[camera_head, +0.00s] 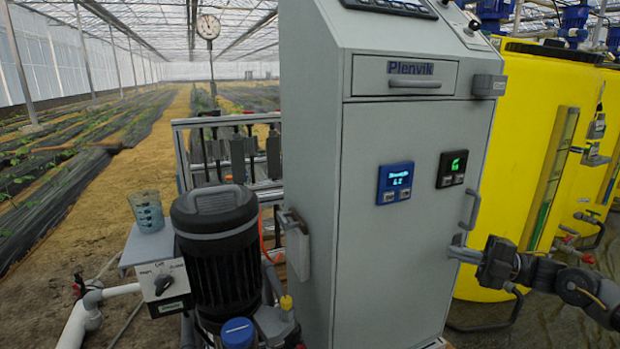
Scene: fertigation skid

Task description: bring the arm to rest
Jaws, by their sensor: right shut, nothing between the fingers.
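My right arm (545,272) comes in from the right edge, dark and roughly level. Its gripper (458,252) points left at the grey control cabinet (395,260), near the cabinet's right front edge. The fingers are shut and hold nothing. They lie just below the cabinet's vertical door handle (472,209); I cannot tell whether they touch the cabinet or the handle. My left gripper is not in view.
Yellow tanks (530,130) stand behind my right arm. A black pump motor (218,255) and a switch box (165,283) stand left of the cabinet. A measuring cup (146,211) sits on a small shelf.

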